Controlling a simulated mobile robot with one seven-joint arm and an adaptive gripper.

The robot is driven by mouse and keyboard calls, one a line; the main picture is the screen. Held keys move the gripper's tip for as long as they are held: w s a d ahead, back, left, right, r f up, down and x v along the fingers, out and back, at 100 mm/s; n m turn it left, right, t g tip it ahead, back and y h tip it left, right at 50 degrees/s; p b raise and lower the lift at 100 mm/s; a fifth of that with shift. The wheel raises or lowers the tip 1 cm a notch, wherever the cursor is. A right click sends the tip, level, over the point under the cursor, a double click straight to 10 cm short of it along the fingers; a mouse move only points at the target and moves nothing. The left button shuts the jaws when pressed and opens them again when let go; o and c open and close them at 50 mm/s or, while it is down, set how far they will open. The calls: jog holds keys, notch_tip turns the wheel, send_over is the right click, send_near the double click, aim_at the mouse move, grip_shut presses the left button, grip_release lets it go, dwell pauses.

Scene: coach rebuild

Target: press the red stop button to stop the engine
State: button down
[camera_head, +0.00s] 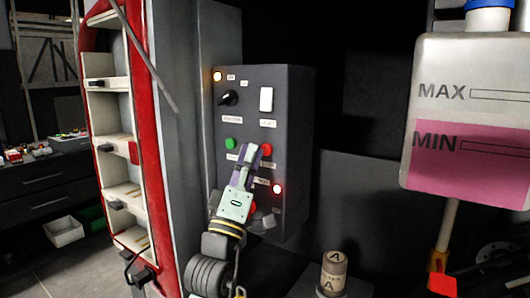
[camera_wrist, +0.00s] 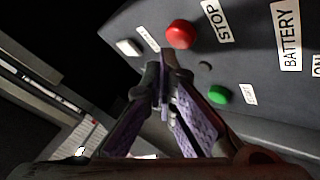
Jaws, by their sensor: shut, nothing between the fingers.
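The red stop button (camera_head: 266,149) is on the front of a dark control box (camera_head: 290,120), at the right of the green button. In the wrist view the red button (camera_wrist: 180,34) shows whole beside the word STOP. My gripper (camera_head: 247,158) is shut and empty, its fingers pointing at the panel. In the head view its tips lie just left of the red button. In the wrist view the tips (camera_wrist: 164,75) show just below the button and do not cover it. I cannot tell how far the tips are from the panel.
A green button (camera_head: 230,144) is left of the tips. A dark knob (camera_head: 229,98), a white switch (camera_head: 266,99) and a lit red lamp (camera_head: 277,188) share the panel.

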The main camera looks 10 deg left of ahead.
jog(key=shift+s, duration=0.1)
jog(key=s, duration=0.1)
jog(key=s+a+b, duration=0.1)
jog(key=s, duration=0.1)
jog(key=s+a+b, duration=0.1)
jog(key=shift+s, duration=0.25)
dwell(0.6)
